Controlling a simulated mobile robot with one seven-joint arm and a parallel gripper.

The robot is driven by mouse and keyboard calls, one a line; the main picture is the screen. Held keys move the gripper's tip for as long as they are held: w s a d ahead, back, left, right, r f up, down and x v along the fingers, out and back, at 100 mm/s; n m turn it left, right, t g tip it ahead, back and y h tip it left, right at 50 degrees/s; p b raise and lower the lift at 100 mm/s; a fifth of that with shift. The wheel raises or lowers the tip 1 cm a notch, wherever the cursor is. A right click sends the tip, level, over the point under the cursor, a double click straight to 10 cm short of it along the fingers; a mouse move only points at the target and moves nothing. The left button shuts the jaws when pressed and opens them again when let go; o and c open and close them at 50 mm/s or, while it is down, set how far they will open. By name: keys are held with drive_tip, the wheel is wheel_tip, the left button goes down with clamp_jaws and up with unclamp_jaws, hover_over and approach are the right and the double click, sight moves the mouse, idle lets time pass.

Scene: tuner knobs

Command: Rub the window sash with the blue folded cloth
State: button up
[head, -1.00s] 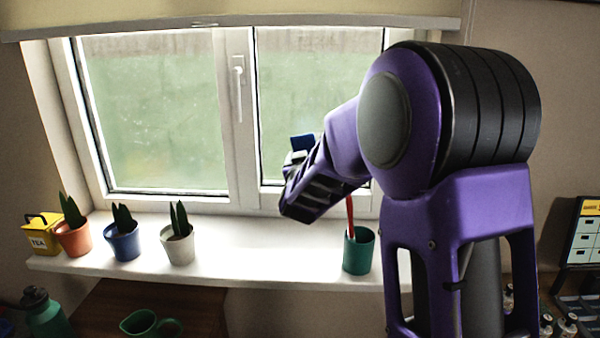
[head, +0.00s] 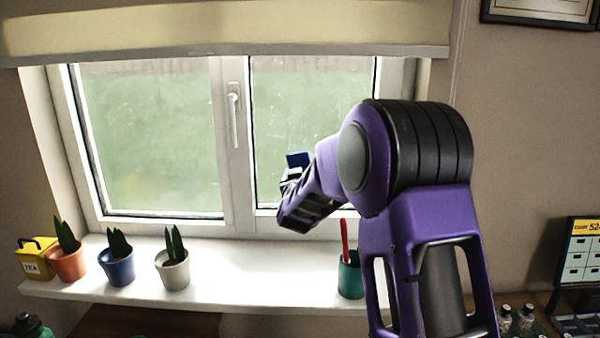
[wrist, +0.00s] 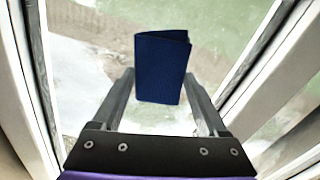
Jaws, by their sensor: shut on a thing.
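The blue folded cloth (head: 298,159) shows as a small dark blue patch in front of the right pane in the head view. In the wrist view the cloth (wrist: 162,68) stands between my two fingers with the pane behind it. My gripper (head: 291,176) is shut on the cloth; in the wrist view its fingers (wrist: 161,80) are on either side of it. The white window sash (head: 236,165) frames the glass, and its uprights also show in the wrist view (wrist: 22,90). I cannot tell whether the cloth touches the glass or sash. My arm hides the lower right frame.
The white sill (head: 240,270) holds a yellow tea tin (head: 34,262), an orange pot (head: 66,264), a blue pot (head: 117,271), a pale pot (head: 173,274) and a green cup (head: 350,277) near my arm. A blind (head: 220,30) hangs above. The middle sill is clear.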

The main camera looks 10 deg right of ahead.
drive_tip(key=shift+w+d, duration=0.2)
drive_tip(key=shift+w, duration=0.75)
idle(0.3)
drive_tip(key=shift+d, duration=0.1)
drive_tip(key=shift+s+d+f+b, duration=0.1)
drive_tip(key=shift+s+d+b, duration=0.1)
drive_tip(key=shift+d+b, duration=0.55)
drive_tip(key=shift+s+d+f+b, duration=0.1)
drive_tip(key=shift+s+d+b, duration=0.1)
drive_tip(key=shift+d+b, duration=0.5)
drive_tip(key=s+d, duration=0.1)
drive_tip(key=d, duration=0.7)
drive_tip(key=shift+s+d+r+b, duration=0.2)
drive_tip(key=shift+s+d+b, duration=0.1)
drive_tip(key=shift+d, duration=0.1)
drive_tip(key=shift+w, duration=0.1)
